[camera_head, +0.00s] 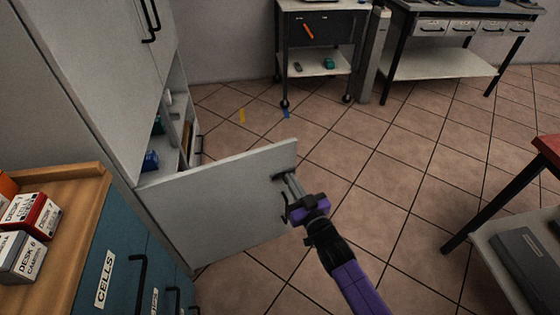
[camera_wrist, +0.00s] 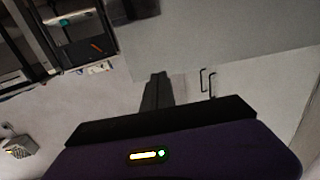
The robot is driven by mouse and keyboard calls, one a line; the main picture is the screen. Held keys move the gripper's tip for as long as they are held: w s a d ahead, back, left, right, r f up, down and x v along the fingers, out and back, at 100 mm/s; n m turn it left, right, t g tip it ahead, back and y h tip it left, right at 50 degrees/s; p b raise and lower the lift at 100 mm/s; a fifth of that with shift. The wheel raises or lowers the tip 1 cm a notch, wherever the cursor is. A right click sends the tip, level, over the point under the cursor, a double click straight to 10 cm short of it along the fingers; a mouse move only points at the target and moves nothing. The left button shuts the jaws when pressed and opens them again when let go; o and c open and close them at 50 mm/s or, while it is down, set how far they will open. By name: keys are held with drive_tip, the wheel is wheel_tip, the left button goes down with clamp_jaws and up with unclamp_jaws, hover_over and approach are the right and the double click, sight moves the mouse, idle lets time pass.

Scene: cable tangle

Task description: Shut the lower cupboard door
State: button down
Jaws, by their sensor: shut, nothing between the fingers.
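The lower cupboard door (camera_head: 215,215) is a pale grey panel. In the head view it stands wide open, swung out from the tall grey cupboard (camera_head: 85,75) across the floor. A dark handle (camera_head: 284,208) shows near its free edge, partly hidden by my gripper. My gripper (camera_head: 287,178) is shut and empty, with its fingertips at the door's free-edge end beside the handle. I cannot tell whether they touch. In the wrist view my closed fingers (camera_wrist: 157,90) point ahead, with grey panels and two dark handles (camera_wrist: 207,80) beyond them.
The cupboard's open interior shows shelves with a blue item (camera_head: 150,161). A blue drawer unit (camera_head: 115,265) with a wooden top and small boxes stands at the left front. A wheeled cart (camera_head: 318,40) stands at the back. The tiled floor right of the door is clear.

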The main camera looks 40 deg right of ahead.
sight(276, 155)
drive_tip(key=x, duration=0.9)
